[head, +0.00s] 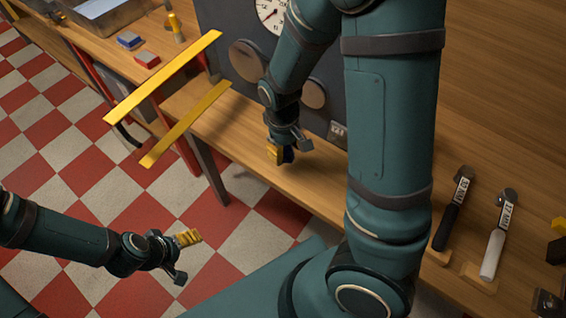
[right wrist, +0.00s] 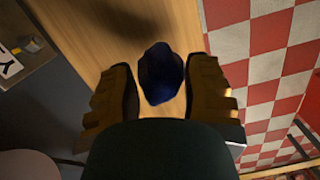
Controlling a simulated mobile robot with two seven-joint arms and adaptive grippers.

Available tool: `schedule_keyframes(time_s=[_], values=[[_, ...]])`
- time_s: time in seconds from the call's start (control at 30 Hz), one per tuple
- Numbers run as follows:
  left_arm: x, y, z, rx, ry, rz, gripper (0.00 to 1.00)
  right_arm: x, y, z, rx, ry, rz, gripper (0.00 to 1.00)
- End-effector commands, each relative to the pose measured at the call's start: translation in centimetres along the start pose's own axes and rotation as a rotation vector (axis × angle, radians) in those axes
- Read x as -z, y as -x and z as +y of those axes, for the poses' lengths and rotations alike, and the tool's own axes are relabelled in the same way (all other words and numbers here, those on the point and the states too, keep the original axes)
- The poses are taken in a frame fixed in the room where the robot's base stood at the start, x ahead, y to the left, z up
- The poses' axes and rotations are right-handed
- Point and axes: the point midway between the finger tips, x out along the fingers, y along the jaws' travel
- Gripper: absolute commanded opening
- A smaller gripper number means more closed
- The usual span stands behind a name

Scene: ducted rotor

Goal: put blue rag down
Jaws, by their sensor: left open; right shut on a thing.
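The blue rag (right wrist: 161,73) is a dark blue crumpled lump in the right wrist view, between the two yellow-brown fingers of my right gripper (right wrist: 160,88). The gripper is shut on it, over the wooden bench (right wrist: 108,32). In the head view my right gripper (head: 283,152) is low over the bench's front strip, before the dark panel. The rag is mostly hidden there by the gripper. Whether the rag touches the wood I cannot tell. My left gripper (head: 187,238) is open and empty, out over the checkered floor at the lower left.
A dark panel (head: 226,18) with a dial (head: 272,14) and round discs stands behind my right gripper. Yellow bars (head: 165,75) stick out to the left. Two tagged handled tools (head: 452,212) (head: 496,240) lie at right. The bench strip right of the gripper looks bare.

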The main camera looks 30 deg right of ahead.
Motion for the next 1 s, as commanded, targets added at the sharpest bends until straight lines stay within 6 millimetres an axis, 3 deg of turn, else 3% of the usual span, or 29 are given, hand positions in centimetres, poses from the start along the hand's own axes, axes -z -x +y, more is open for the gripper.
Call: schedule_keyframes(time_s=[0.47,0.87,0.9,0.93,1.0], values=[[-0.1,-1.8,-0.7,0.000,-0.003,0.000,0.80,0.4,-5.1,-0.1,0.001,-0.001,-0.002,0.10],[-0.1,-1.9,-0.7,0.000,-0.003,0.001,0.80,0.6,-5.5,-0.1,0.001,-0.001,0.001,0.10],[-0.1,-1.9,-0.7,0.000,-0.003,0.001,0.80,0.6,-5.4,-0.1,0.001,-0.001,0.002,0.63],[-0.1,-1.9,-0.7,0.000,-0.003,0.001,0.80,0.6,-5.4,-0.1,0.001,-0.001,0.002,0.71],[-0.1,-1.9,-0.7,0.000,-0.003,0.001,0.80,0.5,-5.4,-0.1,0.001,-0.001,0.002,0.71]])
